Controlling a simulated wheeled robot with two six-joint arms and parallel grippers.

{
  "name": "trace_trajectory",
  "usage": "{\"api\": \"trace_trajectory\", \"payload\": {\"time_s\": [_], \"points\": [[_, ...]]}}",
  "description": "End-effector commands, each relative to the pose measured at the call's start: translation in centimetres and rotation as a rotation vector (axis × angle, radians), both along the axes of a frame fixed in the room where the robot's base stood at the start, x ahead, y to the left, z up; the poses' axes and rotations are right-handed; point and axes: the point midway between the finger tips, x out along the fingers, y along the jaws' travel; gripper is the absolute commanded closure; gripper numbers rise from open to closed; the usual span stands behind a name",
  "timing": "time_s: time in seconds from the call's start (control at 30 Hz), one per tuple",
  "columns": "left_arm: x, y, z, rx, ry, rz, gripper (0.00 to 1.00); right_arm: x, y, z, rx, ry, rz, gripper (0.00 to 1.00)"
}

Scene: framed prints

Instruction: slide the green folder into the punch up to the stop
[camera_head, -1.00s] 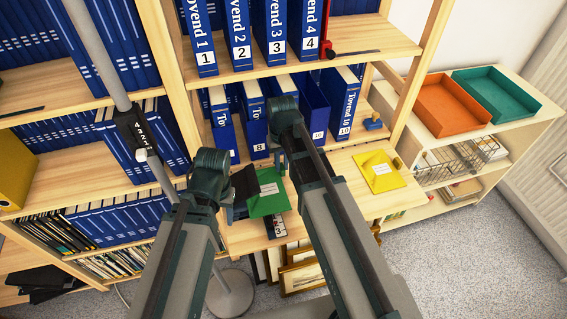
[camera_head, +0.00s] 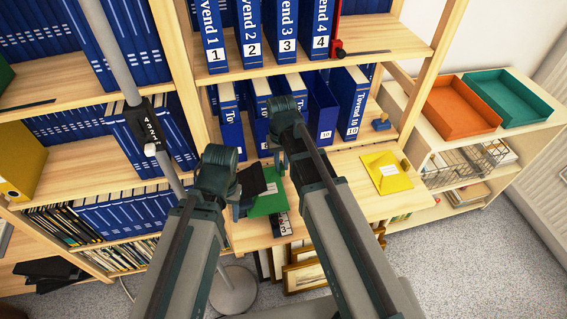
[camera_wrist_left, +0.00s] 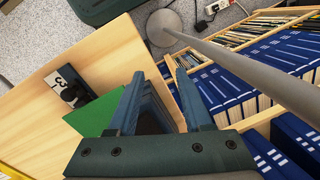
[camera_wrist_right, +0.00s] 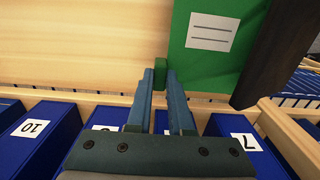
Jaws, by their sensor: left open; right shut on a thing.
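The green folder (camera_head: 266,205), with a white label, lies on the light wooden desk board. The black punch (camera_head: 250,181) is at its left; in the right wrist view the dark punch (camera_wrist_right: 278,60) overlaps the folder's (camera_wrist_right: 205,75) edge. How deep the folder reaches is hidden. My right gripper (camera_head: 280,168) is shut on the folder's small green tab (camera_wrist_right: 160,76). My left gripper (camera_head: 236,207) is open beside the punch. In the left wrist view a dark body (camera_wrist_left: 150,118) shows between its fingers, with the folder (camera_wrist_left: 93,122) beyond; contact cannot be told.
A yellow folder (camera_head: 386,177) lies on the board at the right. Blue binders (camera_head: 323,112) stand close behind. A grey pole (camera_head: 126,85) rises at the left. Bare board lies between the folders.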

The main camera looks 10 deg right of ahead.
Motion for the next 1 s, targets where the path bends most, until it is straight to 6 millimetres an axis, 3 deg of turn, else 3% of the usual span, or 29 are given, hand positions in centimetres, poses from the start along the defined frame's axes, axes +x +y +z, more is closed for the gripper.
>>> {"api": "trace_trajectory", "payload": {"time_s": [0.4,0.43,0.6,1.0], "points": [[0.00,0.00,-0.01,0.000,0.000,0.000,0.50,-0.02,0.42,-0.01,0.001,0.000,0.000,1.00],[0.00,0.00,-0.01,0.000,0.000,0.000,0.50,-0.02,0.43,-0.01,0.001,0.000,0.000,0.76],[0.00,0.00,-0.01,0.000,0.000,0.000,0.50,-0.02,0.41,-0.01,0.001,0.000,0.000,0.46],[0.00,0.00,-0.01,0.000,0.000,0.000,0.50,-0.02,0.37,-0.01,0.000,0.000,0.000,0.46]]}}
